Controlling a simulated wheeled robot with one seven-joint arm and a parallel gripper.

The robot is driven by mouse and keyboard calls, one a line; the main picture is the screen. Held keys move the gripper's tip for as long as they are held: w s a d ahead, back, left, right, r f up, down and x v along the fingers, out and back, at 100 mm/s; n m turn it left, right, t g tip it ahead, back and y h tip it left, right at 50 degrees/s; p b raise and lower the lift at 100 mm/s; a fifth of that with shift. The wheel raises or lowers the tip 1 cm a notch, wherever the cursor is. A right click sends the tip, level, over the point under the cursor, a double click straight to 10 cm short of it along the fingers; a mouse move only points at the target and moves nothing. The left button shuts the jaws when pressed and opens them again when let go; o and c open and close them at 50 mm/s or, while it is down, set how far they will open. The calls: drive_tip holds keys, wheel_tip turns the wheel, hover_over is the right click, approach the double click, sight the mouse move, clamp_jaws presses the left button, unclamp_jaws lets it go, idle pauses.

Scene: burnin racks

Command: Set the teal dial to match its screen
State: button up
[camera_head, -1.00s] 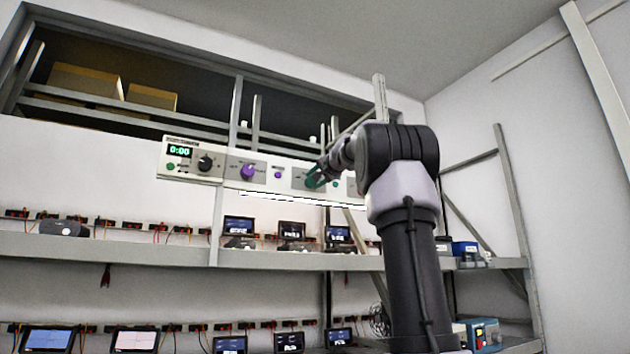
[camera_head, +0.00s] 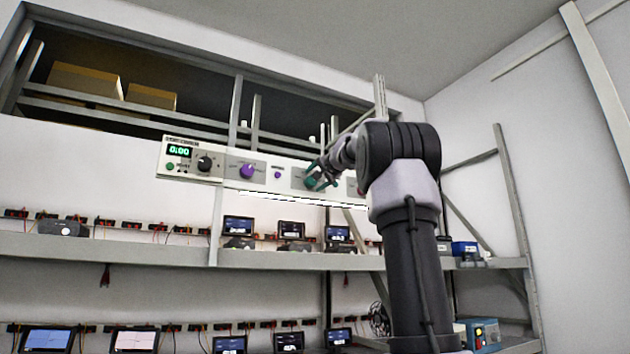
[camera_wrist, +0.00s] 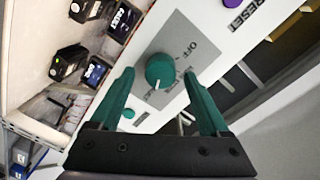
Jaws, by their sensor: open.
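The teal dial (camera_wrist: 160,71) sits on a grey plate of the white control panel (camera_wrist: 215,40), with a white pointer line on its face. In the wrist view my gripper (camera_wrist: 160,90) is open, one teal finger on each side of the dial; I cannot tell whether either finger touches it. In the head view my gripper (camera_head: 318,180) is at the panel and partly covers the dial (camera_head: 310,183). The dial's own screen cannot be made out.
The panel also carries a purple knob (camera_head: 247,171), a small purple button (camera_head: 278,175), a black knob (camera_head: 205,163) and a green display (camera_head: 180,151) reading about 0:00. Below is a shelf (camera_head: 130,249) with several small devices. Cardboard boxes (camera_head: 85,80) stand above.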

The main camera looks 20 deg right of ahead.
drive_tip(key=s, duration=1)
drive_tip(key=shift+s+d+r, duration=0.15)
drive_tip(key=shift+s+r, duration=0.05)
drive_tip(key=s+a+f+n+g, duration=0.2)
drive_tip(key=s+a+f, duration=0.4)
drive_tip(key=f, duration=0.9)
drive_tip(key=s+a+f+n+g+y, duration=0.1)
drive_tip(key=s+a+f+g, duration=0.4)
drive_tip(key=s+f, duration=0.5)
drive_tip(key=s+a+f+n+g, duration=0.3)
drive_tip(key=s+a+f, duration=0.4)
drive_tip(key=f, duration=1.4)
drive_tip(key=shift+s+a+n+y, duration=0.3)
drive_tip(key=shift+s+n, duration=0.3)
drive_tip(key=shift+s, duration=0.5)
